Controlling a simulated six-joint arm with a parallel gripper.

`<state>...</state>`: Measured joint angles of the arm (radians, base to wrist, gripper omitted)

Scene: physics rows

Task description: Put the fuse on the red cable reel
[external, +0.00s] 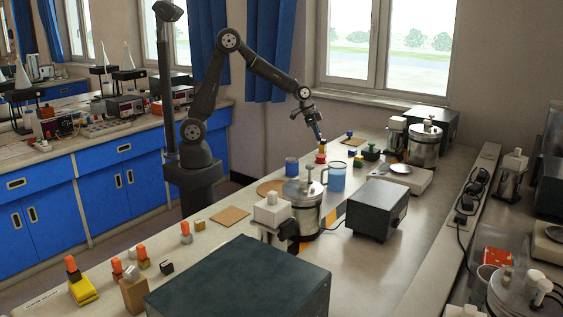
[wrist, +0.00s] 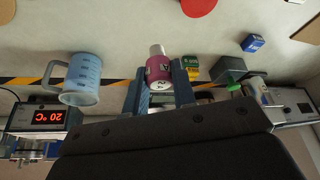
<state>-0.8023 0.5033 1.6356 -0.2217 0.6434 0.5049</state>
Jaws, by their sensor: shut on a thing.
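My gripper (external: 320,139) points down over the middle of the bench. In the wrist view its blue-grey fingers are closed on a maroon cylinder (wrist: 158,68) with a pale metal end and a white label, which I take to be the fuse. A flat red round thing (wrist: 198,5), cut by the top edge of the wrist view, may be the red cable reel; I cannot be sure.
A clear blue mug (external: 336,177) stands close by; it also shows in the wrist view (wrist: 82,80). A blue block (wrist: 253,42) and a green piece (external: 371,153) lie near. Metal pots (external: 303,205) and dark boxes (external: 378,210) stand around. Bare bench lies between them.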

